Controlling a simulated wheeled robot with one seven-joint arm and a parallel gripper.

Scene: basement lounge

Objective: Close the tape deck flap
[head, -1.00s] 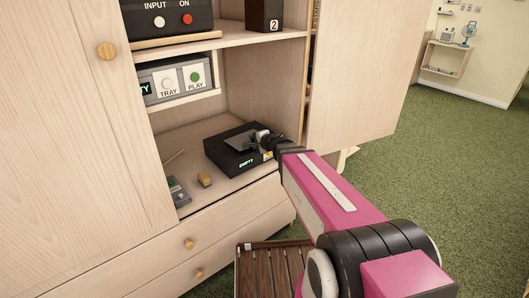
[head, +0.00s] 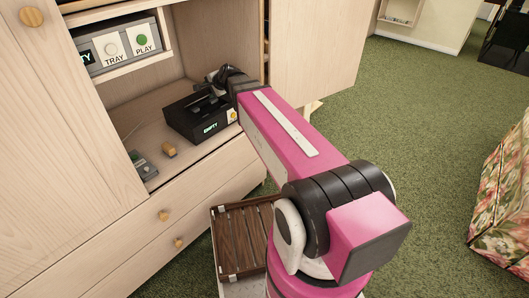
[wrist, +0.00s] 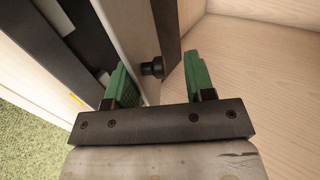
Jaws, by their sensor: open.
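The black tape deck (head: 190,124) sits on the cabinet's lower shelf, its front display reading EMPTY. My gripper (head: 222,76) is over the deck's rear in the head view, and the arm hides part of the deck. In the wrist view, my gripper (wrist: 157,62) is open, its two green fingers apart. A grey panel with a dark side, seemingly the flap (wrist: 120,28), runs between the fingers. A black knob (wrist: 152,69) sticks out from it between them. I cannot tell whether a finger touches the panel, nor its exact angle. The dark deck body shows at the left.
A grey unit with TRAY and PLAY buttons (head: 112,48) is on the shelf above. A small wooden block (head: 169,149) and a grey device (head: 143,165) lie left of the deck. A cabinet door (head: 318,45) stands open at right. A slatted wooden tray (head: 238,240) is below.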

